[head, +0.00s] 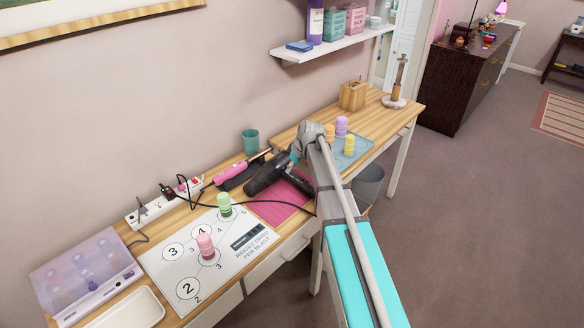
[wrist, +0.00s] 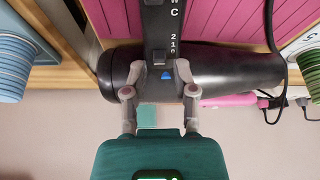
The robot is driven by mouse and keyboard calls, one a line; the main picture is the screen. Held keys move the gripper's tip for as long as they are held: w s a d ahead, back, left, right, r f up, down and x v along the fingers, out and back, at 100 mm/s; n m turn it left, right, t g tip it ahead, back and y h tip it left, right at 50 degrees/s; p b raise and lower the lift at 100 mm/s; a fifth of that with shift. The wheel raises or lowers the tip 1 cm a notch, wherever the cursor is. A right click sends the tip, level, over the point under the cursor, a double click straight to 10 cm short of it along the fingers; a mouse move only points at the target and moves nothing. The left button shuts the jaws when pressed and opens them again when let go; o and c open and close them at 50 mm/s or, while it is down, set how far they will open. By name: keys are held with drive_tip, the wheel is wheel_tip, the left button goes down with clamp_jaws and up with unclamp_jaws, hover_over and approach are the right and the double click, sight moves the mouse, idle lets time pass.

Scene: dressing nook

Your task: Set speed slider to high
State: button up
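The black hair dryer (head: 264,176) lies on the desk by the pink mat (head: 277,206). In the wrist view its dark barrel (wrist: 230,68) runs across the picture and its handle (wrist: 156,20) runs up from it. The handle shows the digits 2, 1 and 0 beside the small dark speed slider (wrist: 157,54), whose exact setting I cannot make out. A blue triangle (wrist: 166,75) shows below them. My gripper (wrist: 159,68) is open, with one finger on each side of the handle near the digits. I cannot tell whether the fingers touch it.
A pink styling tool (head: 230,172), a teal cup (head: 250,141) and a power strip (head: 155,208) stand behind. Black cord crosses the desk.

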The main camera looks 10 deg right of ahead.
clamp_jaws()
drive_tip(key=shift+s+d+f, duration=0.15)
drive_tip(key=shift+s+d, duration=0.7)
drive_tip(key=shift+s, duration=0.05)
drive_tip(key=shift+o, duration=1.9)
unclamp_jaws()
drive_tip(key=shift+w+a, duration=0.2)
